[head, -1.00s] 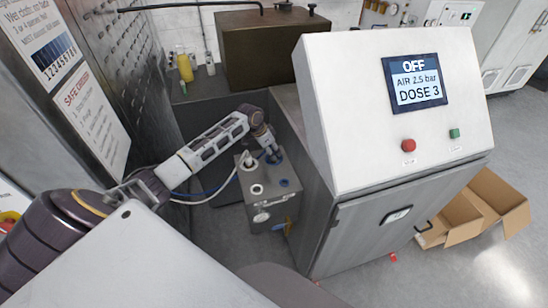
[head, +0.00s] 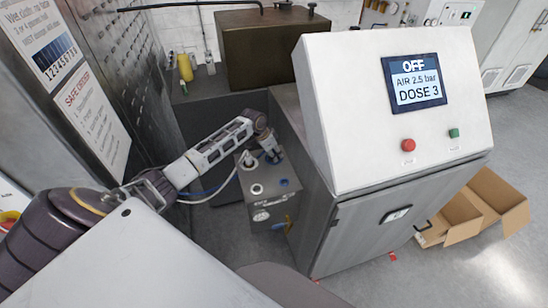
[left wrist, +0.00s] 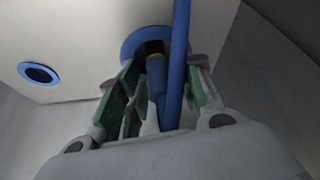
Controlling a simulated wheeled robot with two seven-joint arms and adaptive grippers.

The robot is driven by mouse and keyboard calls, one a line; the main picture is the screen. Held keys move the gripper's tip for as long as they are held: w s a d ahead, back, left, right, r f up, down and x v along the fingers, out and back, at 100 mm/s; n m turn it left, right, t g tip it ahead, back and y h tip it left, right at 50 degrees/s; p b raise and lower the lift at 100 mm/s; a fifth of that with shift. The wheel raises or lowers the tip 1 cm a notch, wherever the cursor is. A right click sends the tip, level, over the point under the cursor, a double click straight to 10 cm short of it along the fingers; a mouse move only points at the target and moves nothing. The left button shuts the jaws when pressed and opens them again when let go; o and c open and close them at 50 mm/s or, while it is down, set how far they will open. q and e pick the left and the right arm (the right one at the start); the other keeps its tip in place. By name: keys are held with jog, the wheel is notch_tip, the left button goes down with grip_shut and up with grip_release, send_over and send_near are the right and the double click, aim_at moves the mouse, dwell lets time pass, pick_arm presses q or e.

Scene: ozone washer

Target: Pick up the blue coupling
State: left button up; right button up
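The blue coupling (left wrist: 156,72) stands at a round blue port ring (left wrist: 128,44) on the top of a pale tank in the left wrist view. A blue hose (left wrist: 179,60) runs close beside it. My left gripper (left wrist: 160,90) has its green-padded fingers apart, on either side of the coupling and hose. I see a gap between the pads and the coupling. In the head view my left gripper (head: 269,150) reaches down over the back of the grey tank (head: 262,215) and partly hides the coupling there. My right gripper is in neither view.
A second blue ring (head: 284,182) and a white fitting (head: 248,161) with a pale hose are on the tank top. The control cabinet (head: 395,110) stands close on the right, a perforated metal panel on the left. An open cardboard box (head: 470,210) lies on the floor.

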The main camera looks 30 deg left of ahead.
pick_arm(q)
grip_shut()
jog(key=shift+r, duration=0.1)
jog(key=shift+r+b, duration=0.6)
jog(key=shift+r, duration=4.35)
